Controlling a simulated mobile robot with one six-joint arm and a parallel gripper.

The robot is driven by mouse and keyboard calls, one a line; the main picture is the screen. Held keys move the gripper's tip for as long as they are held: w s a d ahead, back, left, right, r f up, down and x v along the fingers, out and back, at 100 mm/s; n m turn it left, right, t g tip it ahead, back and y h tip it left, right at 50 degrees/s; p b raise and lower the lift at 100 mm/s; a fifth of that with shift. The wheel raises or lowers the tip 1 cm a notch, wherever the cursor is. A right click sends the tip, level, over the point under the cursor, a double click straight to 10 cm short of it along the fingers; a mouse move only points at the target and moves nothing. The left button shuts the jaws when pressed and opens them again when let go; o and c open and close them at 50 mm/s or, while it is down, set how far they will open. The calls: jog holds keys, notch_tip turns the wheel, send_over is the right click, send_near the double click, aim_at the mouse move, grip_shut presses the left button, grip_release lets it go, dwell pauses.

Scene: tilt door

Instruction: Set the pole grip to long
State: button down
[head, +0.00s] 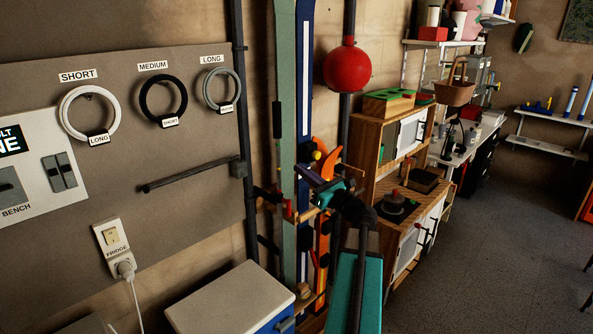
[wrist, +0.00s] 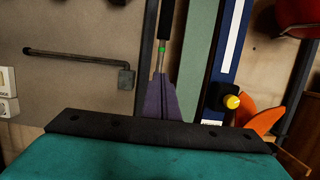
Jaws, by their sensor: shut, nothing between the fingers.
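A thin pole with a black grip (head: 277,115) stands against a pale green ski (head: 287,60). In the wrist view the black grip (wrist: 167,18) is at the top, with a silver shaft and a small green mark below it. My gripper (head: 307,176) is in front of the skis, right of and below the grip. In the wrist view its purple fingers (wrist: 162,95) are shut and empty. They point toward the shaft; I cannot tell whether they touch it. The grip's length setting is not readable.
Rings hang under labels: white (head: 64,115) at SHORT, black (head: 144,102) at MEDIUM, grey (head: 207,90) at LONG. A dark horizontal bar (head: 190,178) sticks out from the board. A blue ski, red ball (head: 347,66) and orange object (wrist: 262,118) are close on the right.

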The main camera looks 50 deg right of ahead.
jog(key=shift+s+n, duration=0.1)
jog(key=shift+n, duration=0.2)
notch_tip(320, 180, up, 29)
jog(key=n+g+p, duration=0.2)
jog(key=n+g, duration=0.3)
jog(key=n, duration=3)
jog(key=shift+s+g, duration=0.3)
jog(key=shift+s, duration=0.1)
